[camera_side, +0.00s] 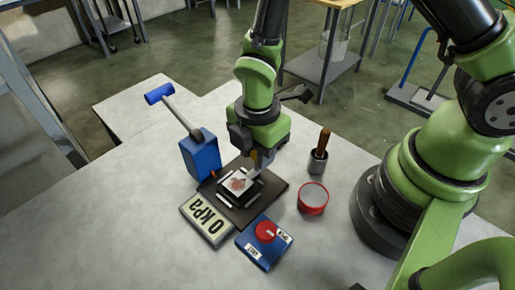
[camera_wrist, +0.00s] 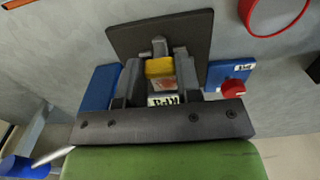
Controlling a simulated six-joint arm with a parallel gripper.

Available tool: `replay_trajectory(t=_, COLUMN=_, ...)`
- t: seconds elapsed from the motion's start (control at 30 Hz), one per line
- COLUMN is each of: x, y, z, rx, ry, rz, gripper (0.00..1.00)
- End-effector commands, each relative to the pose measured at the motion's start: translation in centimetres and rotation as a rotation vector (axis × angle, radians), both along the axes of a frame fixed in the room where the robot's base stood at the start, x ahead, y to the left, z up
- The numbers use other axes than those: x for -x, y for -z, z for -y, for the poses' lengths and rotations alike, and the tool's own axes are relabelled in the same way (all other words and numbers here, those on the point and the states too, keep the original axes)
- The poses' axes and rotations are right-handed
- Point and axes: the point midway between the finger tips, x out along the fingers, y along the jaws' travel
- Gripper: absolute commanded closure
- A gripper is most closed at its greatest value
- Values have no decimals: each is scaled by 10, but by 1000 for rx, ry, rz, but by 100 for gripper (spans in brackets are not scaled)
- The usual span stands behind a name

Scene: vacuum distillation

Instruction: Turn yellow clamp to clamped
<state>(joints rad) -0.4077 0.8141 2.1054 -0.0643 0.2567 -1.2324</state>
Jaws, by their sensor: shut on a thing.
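My gripper (camera_side: 262,160) points down over the far edge of a dark square plate (camera_side: 262,205). In the wrist view, my gripper's two fingers (camera_wrist: 158,66) stand on either side of the yellow clamp (camera_wrist: 159,68) and are shut on it. Only a small yellow patch of the clamp (camera_side: 254,155) shows in the side view, beside the fingers. A small white-topped piece with a reddish-brown patch (camera_side: 238,183) sits on the plate close to the clamp. The clamp's lower part is hidden, so its turn angle is unclear.
A display reading 0 kPa (camera_side: 206,218) and a blue box with a red knob (camera_side: 266,233) lie in front of the plate. A blue pump with a lever (camera_side: 200,155) stands left. A red-rimmed dish (camera_side: 313,198) and a wooden-handled tool in a holder (camera_side: 318,158) stand right.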

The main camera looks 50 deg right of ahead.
Motion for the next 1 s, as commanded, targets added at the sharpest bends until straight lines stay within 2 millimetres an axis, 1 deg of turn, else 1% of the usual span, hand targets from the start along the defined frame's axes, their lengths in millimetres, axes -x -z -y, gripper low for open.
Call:
replay_trajectory(t=0.43, x=0, y=0, z=0, rx=0, ry=-13, rz=1, gripper=92)
replay_trajectory(t=0.47, x=0, y=0, z=0, rx=0, ry=-13, rz=1, gripper=66)
replay_trajectory(t=0.5, x=0, y=0, z=0, rx=0, ry=-13, rz=1, gripper=57)
replay_trajectory(t=0.57, x=0, y=0, z=0, rx=0, ry=-13, rz=0, gripper=43)
replay_trajectory(t=0.87, x=0, y=-1, z=0, rx=0, ry=-11, rz=1, gripper=43)
replay_trajectory(t=0.97, x=-1, y=-9, z=0, rx=-2, ry=-10, rz=4, gripper=43)
replay_trajectory(t=1.0, x=-1, y=-14, z=-1, rx=-2, ry=-10, rz=5, gripper=43)
